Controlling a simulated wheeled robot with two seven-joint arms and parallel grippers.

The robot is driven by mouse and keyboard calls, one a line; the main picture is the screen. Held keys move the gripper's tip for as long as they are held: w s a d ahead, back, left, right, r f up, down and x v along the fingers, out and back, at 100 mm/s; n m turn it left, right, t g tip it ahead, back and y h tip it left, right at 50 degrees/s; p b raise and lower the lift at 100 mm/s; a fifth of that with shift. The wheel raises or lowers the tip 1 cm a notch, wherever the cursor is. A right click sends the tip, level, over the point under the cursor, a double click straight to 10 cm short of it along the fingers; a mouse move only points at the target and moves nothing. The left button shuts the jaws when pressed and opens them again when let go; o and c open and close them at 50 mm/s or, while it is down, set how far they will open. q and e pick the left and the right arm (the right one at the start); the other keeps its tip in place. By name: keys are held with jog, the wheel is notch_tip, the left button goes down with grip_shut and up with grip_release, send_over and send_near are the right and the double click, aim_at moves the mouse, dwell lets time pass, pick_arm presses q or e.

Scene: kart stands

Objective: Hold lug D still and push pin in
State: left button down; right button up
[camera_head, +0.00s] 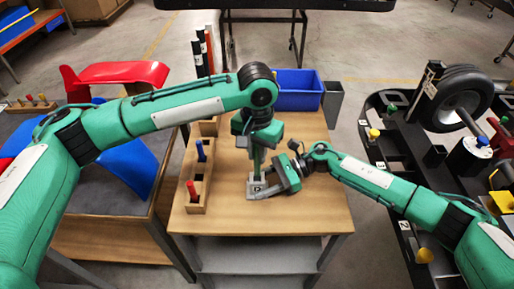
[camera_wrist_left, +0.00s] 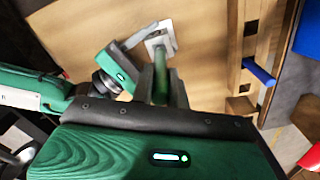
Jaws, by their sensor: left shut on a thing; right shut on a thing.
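Lug D (camera_head: 257,189), a small grey block marked D, stands on the wooden table; its pale base also shows in the left wrist view (camera_wrist_left: 165,32). My right gripper (camera_head: 268,187) comes in from the right, low over the table, and is shut on the lug. My left gripper (camera_head: 257,150) points down above the lug and is shut on a green pin (camera_wrist_left: 160,88). The pin is upright over the lug. Its lower end is at the lug, but I cannot tell how deep it sits. The jaws hide part of the pin.
A wooden rack (camera_head: 188,168) with a blue pin (camera_head: 201,150) and a red pin (camera_head: 192,190) stands left of the lug. A blue bin (camera_head: 299,91) and a grey container (camera_head: 332,102) are at the back. The table's front right is clear. A black kart frame (camera_head: 375,130) stands at the right.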

aim_at(257, 175)
pick_arm(q)
jog(key=shift+f, duration=2.9)
jog(key=shift+f, duration=0.1)
jog(key=c, duration=1.3)
grip_release()
notch_tip(257, 175, up, 12)
pick_arm(e)
jog(key=o, duration=1)
